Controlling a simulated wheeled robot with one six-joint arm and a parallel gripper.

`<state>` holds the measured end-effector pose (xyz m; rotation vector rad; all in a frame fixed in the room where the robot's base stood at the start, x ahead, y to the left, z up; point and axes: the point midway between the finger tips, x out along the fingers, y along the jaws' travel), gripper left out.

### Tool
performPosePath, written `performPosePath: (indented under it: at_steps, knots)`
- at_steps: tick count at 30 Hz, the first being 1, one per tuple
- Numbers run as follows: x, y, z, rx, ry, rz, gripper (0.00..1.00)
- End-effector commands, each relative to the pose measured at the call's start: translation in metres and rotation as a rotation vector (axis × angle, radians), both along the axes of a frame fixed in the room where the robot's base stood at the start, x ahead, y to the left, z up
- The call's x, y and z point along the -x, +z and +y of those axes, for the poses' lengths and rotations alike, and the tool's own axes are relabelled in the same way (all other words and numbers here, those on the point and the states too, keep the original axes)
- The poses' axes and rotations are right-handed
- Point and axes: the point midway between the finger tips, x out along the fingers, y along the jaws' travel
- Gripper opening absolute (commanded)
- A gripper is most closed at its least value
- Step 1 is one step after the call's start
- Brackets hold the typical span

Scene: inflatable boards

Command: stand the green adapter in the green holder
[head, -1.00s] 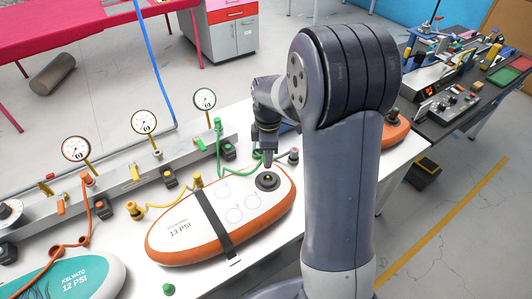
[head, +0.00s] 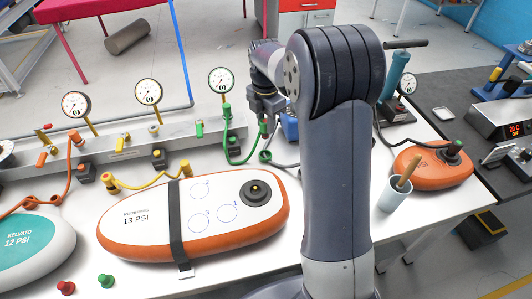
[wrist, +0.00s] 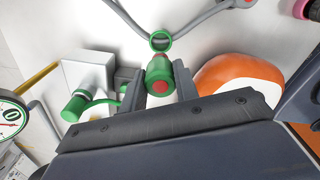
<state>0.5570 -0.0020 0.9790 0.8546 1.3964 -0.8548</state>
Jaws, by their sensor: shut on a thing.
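My gripper (wrist: 160,87) is shut on a green cylinder with a red end face, the green adapter (wrist: 158,70), in the wrist view. In the head view my gripper (head: 264,120) hangs behind the white and orange board, near the raised end of the green hose (head: 241,161). A green ring (wrist: 160,41) shows just beyond the adapter, by a grey hose. A dark block (head: 235,145) stands under the green valve at the rail. I cannot tell whether the ring or the block is the green holder. The adapter appears apart from the block.
The strapped board (head: 150,222) lies in front of my gripper. A gauge rail (head: 120,150) runs behind it. Green (head: 107,281) and red (head: 66,288) small pieces lie at the front. A cup (head: 395,194) and orange board (head: 430,168) are at right.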

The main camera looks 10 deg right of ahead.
Motion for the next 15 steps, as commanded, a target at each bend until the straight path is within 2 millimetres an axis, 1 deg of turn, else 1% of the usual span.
performPosePath:
  at_steps: [1, 3, 6, 9, 13, 15]
  knots:
    - [0.001, -0.010, 0.000, 0.000, 0.003, 0.006, 0.09]
    - [0.001, -0.023, 0.000, 0.000, 0.003, 0.006, 0.09]
    - [0.001, -0.040, 0.000, 0.000, 0.002, 0.005, 0.09]
    - [0.001, -0.051, 0.000, 0.000, 0.001, 0.004, 0.09]
    - [0.001, -0.060, 0.000, 0.000, 0.000, 0.003, 0.09]
    - [0.001, -0.069, 0.000, 0.000, 0.000, 0.004, 0.09]
